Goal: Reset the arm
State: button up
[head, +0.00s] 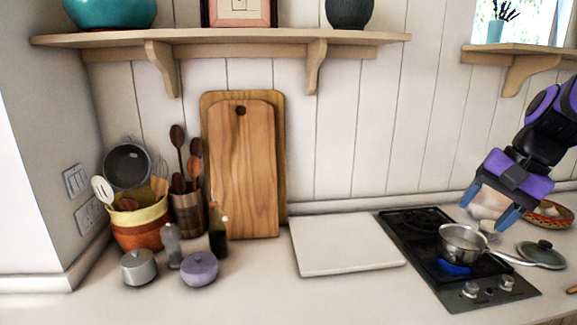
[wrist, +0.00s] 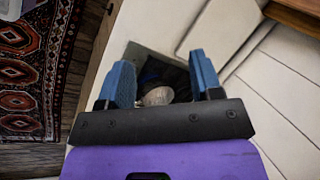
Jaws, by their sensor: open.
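My gripper (head: 489,207) is at the right in the head view, above the hob (head: 411,226) and just above and beside a small steel saucepan (head: 463,243). Its blue fingers point down and stand apart. In the wrist view my gripper (wrist: 161,70) also shows its two fingers wide apart. A pale rounded thing (wrist: 158,96) shows between the fingers there; I cannot tell what it is or how far beyond them it lies.
A pot lid (head: 541,254) and a patterned bowl (head: 548,214) lie right of the hob. A white board (head: 343,243) lies left of it. Utensil pots and cutting boards (head: 243,170) stand further left. A wall shelf (head: 220,37) runs above. The front counter is clear.

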jog(key=s+a+r+n+t+h, duration=0.1)
jog(key=s+a+r+n+h, duration=0.1)
jog(key=s, duration=0.4)
jog(key=s+a+r+n+t+h, duration=0.1)
jog(key=s+a+r+n+t, duration=0.1)
jog(key=s+n, duration=0.3)
jog(key=shift+s+a+n+h, duration=0.4)
jog(key=shift+a+n, duration=0.2)
jog(key=shift+a, duration=0.3)
jog(key=shift+r, duration=0.1)
